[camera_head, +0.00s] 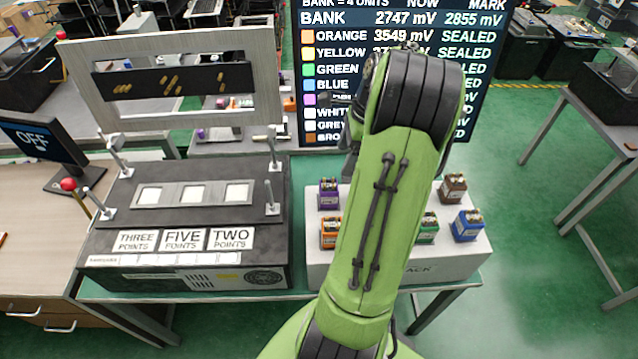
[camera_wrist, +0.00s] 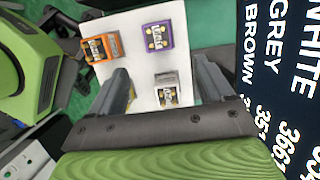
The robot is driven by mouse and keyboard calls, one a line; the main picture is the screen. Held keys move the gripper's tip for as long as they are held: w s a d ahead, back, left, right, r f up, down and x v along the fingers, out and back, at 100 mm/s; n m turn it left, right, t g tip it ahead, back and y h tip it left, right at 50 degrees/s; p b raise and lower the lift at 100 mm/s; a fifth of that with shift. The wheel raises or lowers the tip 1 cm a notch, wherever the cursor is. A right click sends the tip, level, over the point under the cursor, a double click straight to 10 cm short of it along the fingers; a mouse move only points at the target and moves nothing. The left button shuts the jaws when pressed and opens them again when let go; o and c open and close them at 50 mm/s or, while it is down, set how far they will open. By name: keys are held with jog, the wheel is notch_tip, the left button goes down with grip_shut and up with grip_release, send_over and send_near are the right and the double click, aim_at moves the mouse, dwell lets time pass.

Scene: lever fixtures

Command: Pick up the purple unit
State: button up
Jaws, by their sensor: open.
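The purple unit (camera_head: 328,193) stands upright at the back left of the white rack in the head view. It also shows in the wrist view (camera_wrist: 158,37), at the top centre, past my fingertips. My gripper (camera_wrist: 162,72) is open and empty above the rack, its two fingers apart. A grey-white unit (camera_wrist: 166,90) appears between the fingers in the wrist view, below them. My gripper is mostly hidden behind my green arm in the head view.
An orange unit (camera_head: 329,232) stands in front of the purple one; green (camera_head: 427,228), blue (camera_head: 466,225) and brown (camera_head: 452,189) units stand at the right of the white rack (camera_head: 470,262). A dark fixture box (camera_head: 190,240) with posts stands left. A large display (camera_head: 480,60) rises behind.

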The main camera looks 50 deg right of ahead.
aim_at(327, 193)
jog(key=b+x, duration=0.2)
jog(key=x, duration=0.5)
jog(key=b+x, duration=0.1)
jog(key=x, duration=0.7)
jog(key=shift+w+a+b, duration=0.1)
jog(key=shift+a+b, duration=0.15)
jog(key=shift+b, duration=0.15)
jog(key=shift+r, duration=0.1)
jog(key=shift+c, duration=0.2)
jog(key=c, duration=1.1)
